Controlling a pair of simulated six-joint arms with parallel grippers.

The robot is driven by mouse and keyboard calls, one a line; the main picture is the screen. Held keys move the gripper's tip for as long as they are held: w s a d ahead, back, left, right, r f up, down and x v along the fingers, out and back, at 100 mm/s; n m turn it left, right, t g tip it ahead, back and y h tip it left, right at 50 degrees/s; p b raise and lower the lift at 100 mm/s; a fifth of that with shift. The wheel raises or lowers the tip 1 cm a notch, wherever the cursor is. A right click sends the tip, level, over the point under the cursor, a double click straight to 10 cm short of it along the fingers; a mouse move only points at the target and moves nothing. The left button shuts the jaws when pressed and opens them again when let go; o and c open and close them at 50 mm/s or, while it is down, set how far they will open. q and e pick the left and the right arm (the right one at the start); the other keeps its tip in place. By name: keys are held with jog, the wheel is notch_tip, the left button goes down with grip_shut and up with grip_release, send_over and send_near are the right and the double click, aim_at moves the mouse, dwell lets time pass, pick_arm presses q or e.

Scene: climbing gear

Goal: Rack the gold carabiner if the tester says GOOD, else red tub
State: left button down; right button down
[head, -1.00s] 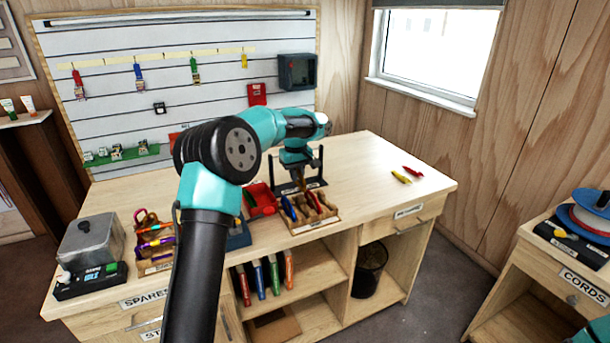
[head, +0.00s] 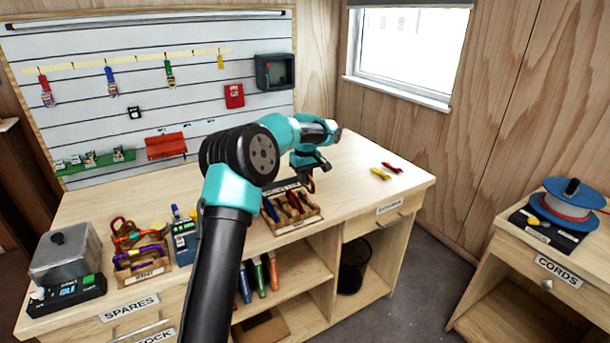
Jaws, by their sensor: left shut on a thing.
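My left gripper (head: 309,181) is shut on a small gold-brown thing (head: 311,187), which looks like the gold carabiner. It is held above the back right of a wooden tray (head: 300,222) with blue and red pieces in it. A dark stand with a label (head: 282,187) is just behind the tray, mostly hidden by my arm. A blue-grey device with a small screen (head: 184,240), possibly the tester, stands left of my arm; its reading is too small to read. The red tub is hidden behind my arm. My right gripper is not in view.
A cord spool (head: 568,205) sits on the right cabinet.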

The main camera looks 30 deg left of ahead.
aim_at(305, 195)
pick_arm(q)
jog(key=shift+f, duration=1.45)
jog(key=shift+f, duration=0.15)
jog(key=shift+f, duration=0.55)
jog(key=shift+f, duration=0.2)
jog(key=shift+f, duration=1)
jog(key=shift+f, duration=0.6)
jog(key=c, duration=1.1)
grip_release()
